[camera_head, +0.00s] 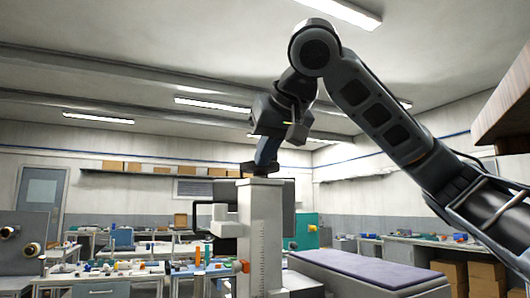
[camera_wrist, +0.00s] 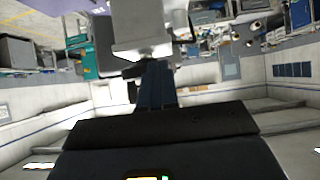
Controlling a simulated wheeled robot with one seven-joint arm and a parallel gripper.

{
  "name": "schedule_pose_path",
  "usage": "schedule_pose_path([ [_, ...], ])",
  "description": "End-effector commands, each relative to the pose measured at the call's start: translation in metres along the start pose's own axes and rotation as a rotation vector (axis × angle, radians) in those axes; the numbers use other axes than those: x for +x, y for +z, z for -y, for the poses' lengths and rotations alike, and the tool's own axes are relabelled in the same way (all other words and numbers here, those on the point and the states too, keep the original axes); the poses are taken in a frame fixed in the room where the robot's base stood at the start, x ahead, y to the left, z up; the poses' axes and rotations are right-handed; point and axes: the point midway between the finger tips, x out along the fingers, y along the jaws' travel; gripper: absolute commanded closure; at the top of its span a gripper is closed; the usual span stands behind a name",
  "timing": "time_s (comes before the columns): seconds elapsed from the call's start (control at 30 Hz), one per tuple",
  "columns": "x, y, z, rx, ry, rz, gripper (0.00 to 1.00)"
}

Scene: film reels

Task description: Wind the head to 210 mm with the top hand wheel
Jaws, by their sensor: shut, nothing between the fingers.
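A pale upright column (camera_head: 261,215) stands in the middle of the head view, with fine scale marks on its front that are too small to read. A red pointer (camera_head: 245,266) sits at its left edge, low down. The dark hand wheel (camera_head: 248,168) lies on the column's top. My gripper (camera_head: 265,165) points down from above with its blue fingers shut, close over the wheel; I cannot tell whether they touch it. In the wrist view, the shut gripper (camera_wrist: 152,66) reaches to the column's pale top (camera_wrist: 140,40), and the wheel is mostly hidden.
A light block (camera_head: 224,222) and a dark panel stand at the column's left. A purple-topped bench (camera_head: 360,267) is at the right. Benches with small items line the back, and a wooden shelf (camera_head: 505,105) juts in at upper right.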

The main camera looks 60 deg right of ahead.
Motion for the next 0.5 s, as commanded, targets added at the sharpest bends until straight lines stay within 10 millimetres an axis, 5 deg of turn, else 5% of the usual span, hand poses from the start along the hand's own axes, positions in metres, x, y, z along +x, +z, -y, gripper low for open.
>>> schedule_pose_path([
  [0.5,0.0049,-0.0028,-0.0069,0.001,-0.001,0.001,1.0],
])
